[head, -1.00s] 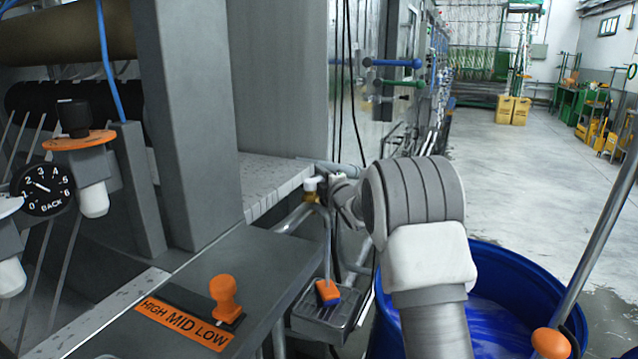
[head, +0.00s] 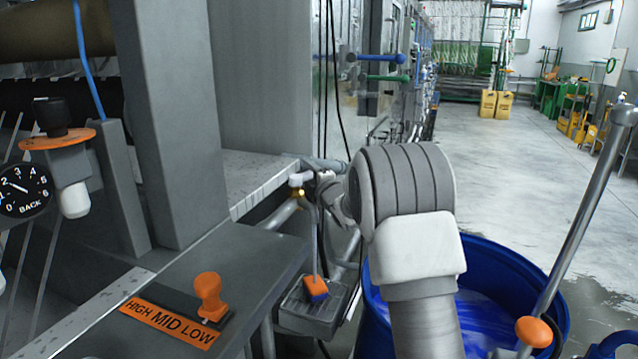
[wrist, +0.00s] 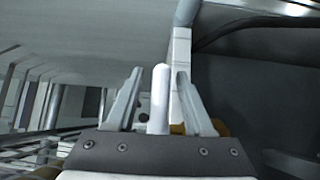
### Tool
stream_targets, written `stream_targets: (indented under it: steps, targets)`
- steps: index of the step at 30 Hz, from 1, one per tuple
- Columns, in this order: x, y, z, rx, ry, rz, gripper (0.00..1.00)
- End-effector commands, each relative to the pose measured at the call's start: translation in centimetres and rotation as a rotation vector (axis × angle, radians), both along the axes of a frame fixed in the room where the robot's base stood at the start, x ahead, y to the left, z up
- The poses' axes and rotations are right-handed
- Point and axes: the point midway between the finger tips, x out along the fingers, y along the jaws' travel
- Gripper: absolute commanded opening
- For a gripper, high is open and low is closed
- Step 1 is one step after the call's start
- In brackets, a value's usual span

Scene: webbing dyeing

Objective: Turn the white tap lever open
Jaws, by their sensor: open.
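The white tap lever (wrist: 160,98) stands between the two fingers of my open gripper (wrist: 158,80) in the wrist view, with a visible gap to the left finger and a narrower one to the right. Whether either finger touches it is unclear. In the head view the white lever (head: 296,180) is small, on a brass tap body (head: 298,192) at the end of a pipe beside the machine. My gripper (head: 318,184) reaches it from the right, with its fingers small and partly hidden by my wrist.
A blue barrel (head: 520,268) of blue liquid stands behind my arm at right. A panel with an orange knob (head: 209,297) is at front left. The floor (head: 505,170) beyond is clear.

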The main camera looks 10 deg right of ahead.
Motion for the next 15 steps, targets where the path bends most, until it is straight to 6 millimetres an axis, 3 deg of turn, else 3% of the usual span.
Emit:
stream_targets:
  steps: [15]
  targets:
    - [-8.4,-1.7,0.1,0.0,-0.001,-0.002,0.53]
